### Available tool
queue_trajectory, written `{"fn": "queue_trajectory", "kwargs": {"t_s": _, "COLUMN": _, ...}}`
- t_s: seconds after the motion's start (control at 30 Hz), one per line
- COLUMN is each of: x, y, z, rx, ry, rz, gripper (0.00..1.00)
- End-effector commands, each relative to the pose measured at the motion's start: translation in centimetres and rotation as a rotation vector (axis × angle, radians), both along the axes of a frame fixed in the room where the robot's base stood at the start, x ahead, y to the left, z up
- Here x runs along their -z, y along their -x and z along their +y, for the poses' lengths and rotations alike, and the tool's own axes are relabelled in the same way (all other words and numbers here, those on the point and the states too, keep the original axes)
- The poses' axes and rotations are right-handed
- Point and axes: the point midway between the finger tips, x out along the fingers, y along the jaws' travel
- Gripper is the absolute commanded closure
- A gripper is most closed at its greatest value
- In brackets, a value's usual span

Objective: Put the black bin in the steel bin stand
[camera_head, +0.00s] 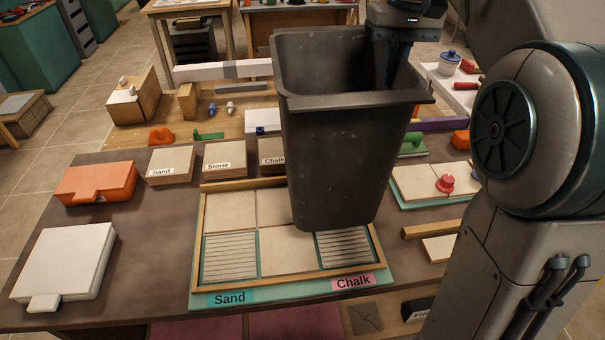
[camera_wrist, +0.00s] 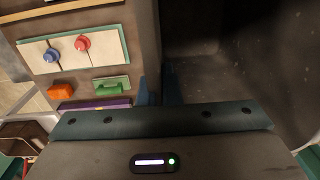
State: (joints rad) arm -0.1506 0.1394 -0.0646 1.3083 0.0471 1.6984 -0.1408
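The black bin (camera_head: 335,165) hangs upright, its open top facing up, above the tile tray on the table in the head view. My gripper (camera_head: 393,68) is at its right rear rim, with a finger showing inside the bin. In the wrist view my gripper's blue fingertips (camera_wrist: 160,85) are on either side of the bin's wall, and the inside of the black bin (camera_wrist: 225,65) fills the right side. The gripper looks shut on the rim. I cannot make out a steel bin stand in either view.
Below the bin is a wood-framed tile tray (camera_head: 230,212) on a brown table (camera_head: 150,240). An orange case (camera_head: 95,182) and a white case (camera_head: 65,262) lie left. Labelled tile stacks stand behind. A panel with knobs (camera_head: 420,186) lies right. Tiled floor is open at far left.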

Motion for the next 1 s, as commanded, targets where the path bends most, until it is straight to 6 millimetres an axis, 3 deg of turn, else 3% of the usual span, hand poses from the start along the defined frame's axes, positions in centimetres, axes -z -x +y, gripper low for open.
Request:
{"fn": "queue_trajectory", "kwargs": {"t_s": 0.3, "x": 4.1, "y": 3.6, "z": 6.4, "rx": -0.011, "ry": 0.000, "rz": 0.002, "gripper": 1.00}}
{"fn": "queue_trajectory", "kwargs": {"t_s": 0.5, "x": 5.9, "y": 5.0, "z": 8.9, "rx": -0.006, "ry": 0.000, "rz": 0.000, "gripper": 1.00}}
{"fn": "queue_trajectory", "kwargs": {"t_s": 1.0, "x": 10.3, "y": 5.3, "z": 9.3, "rx": -0.002, "ry": 0.000, "rz": 0.000, "gripper": 1.00}}
